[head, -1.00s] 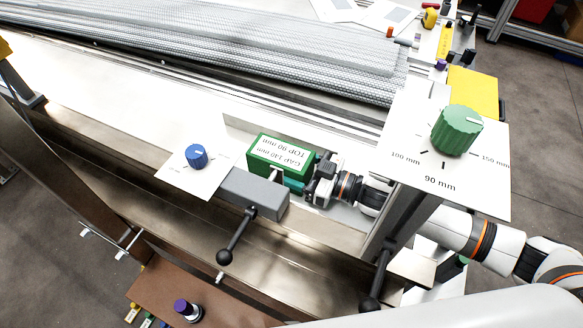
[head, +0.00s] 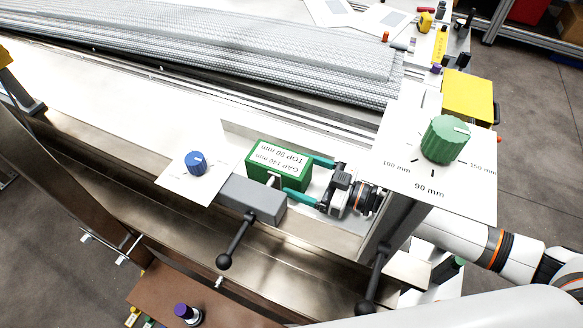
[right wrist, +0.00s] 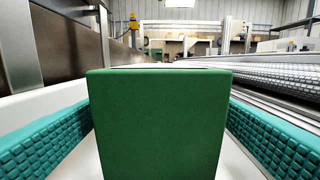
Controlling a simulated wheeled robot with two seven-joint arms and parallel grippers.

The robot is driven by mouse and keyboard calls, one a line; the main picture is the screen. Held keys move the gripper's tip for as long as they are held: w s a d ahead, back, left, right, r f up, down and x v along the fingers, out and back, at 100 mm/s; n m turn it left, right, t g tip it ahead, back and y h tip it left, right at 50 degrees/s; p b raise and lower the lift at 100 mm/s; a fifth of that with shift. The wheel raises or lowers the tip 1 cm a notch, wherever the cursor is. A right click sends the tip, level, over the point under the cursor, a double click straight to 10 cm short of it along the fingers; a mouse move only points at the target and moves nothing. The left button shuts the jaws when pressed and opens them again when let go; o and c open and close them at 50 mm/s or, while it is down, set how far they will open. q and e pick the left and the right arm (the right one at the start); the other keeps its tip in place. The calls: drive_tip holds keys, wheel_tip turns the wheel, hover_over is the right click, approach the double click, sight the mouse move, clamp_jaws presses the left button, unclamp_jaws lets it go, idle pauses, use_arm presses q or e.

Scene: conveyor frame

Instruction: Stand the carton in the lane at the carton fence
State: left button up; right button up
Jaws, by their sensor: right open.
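The green carton (head: 279,178) stands in the lane beside the grey clamp block, with a white label reading "GAP 140 mm TOP 90 mm" on its top. In the right wrist view the green carton (right wrist: 158,120) fills the middle, upright. My right gripper (head: 304,177) is open. Its teal fingers reach toward the carton from the right, one near each side. In the right wrist view the teal pads stand left and right of the carton, with visible gaps. A thin upright plate (head: 235,132), possibly the carton fence, stands behind the carton. My left gripper is not in view.
A blue knob (head: 196,162) on a white plate is left of the carton. The grey block (head: 252,200) with a black lever is in front. A green knob (head: 445,139) on a white scale plate stands at right, above my right arm. The roller conveyor (head: 250,45) runs behind.

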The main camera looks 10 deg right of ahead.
drive_tip(key=p+v, duration=0.1)
drive_tip(key=v, duration=0.7)
drive_tip(key=shift+s+d, duration=0.1)
